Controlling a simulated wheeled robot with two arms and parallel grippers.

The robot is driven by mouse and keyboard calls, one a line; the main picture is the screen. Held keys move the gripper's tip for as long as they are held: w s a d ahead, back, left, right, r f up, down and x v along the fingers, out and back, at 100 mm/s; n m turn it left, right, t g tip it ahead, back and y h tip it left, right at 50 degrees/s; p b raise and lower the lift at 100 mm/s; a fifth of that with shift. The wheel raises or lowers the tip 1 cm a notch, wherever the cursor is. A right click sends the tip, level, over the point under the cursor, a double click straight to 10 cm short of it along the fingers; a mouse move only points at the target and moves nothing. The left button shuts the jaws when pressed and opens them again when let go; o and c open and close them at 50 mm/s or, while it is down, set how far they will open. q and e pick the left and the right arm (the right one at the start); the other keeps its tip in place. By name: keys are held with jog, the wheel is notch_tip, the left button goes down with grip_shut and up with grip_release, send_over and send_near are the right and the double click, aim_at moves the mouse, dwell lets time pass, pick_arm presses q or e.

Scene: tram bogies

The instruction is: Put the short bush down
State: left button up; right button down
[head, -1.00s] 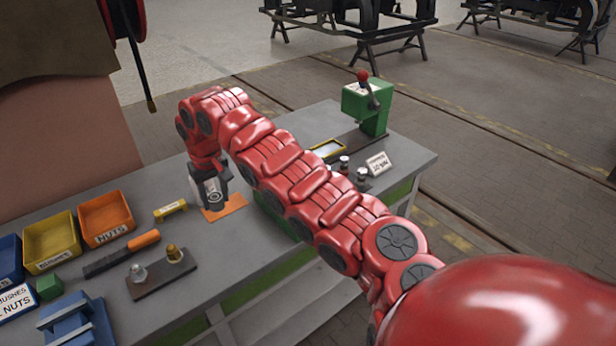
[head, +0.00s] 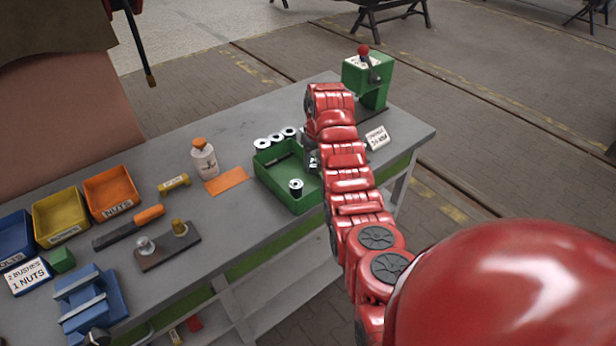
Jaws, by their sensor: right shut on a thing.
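My right gripper (head: 312,160) is at the right side of the green tray (head: 291,205), largely hidden by my red arm. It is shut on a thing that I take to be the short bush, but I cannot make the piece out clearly. One dark bush with a light top (head: 296,187) stands inside the tray. Several light-topped bushes (head: 275,140) stand in a row along the tray's far side. My left gripper is not in view.
A white bottle with an orange cap (head: 203,160) stands by an orange mat (head: 226,181). A green press (head: 368,75) with a red knob and a white card (head: 376,138) are beyond my arm. Bins (head: 110,192), a plate with two pegs (head: 168,245) and a blue vise (head: 90,300) fill the left.

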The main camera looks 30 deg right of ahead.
aim_at(314, 187)
notch_tip(314, 187, down, 6)
jog(key=shift+f+p, duration=0.2)
jog(key=shift+p, duration=0.95)
jog(key=shift+f, duration=0.3)
jog(key=c, duration=0.6)
grip_release()
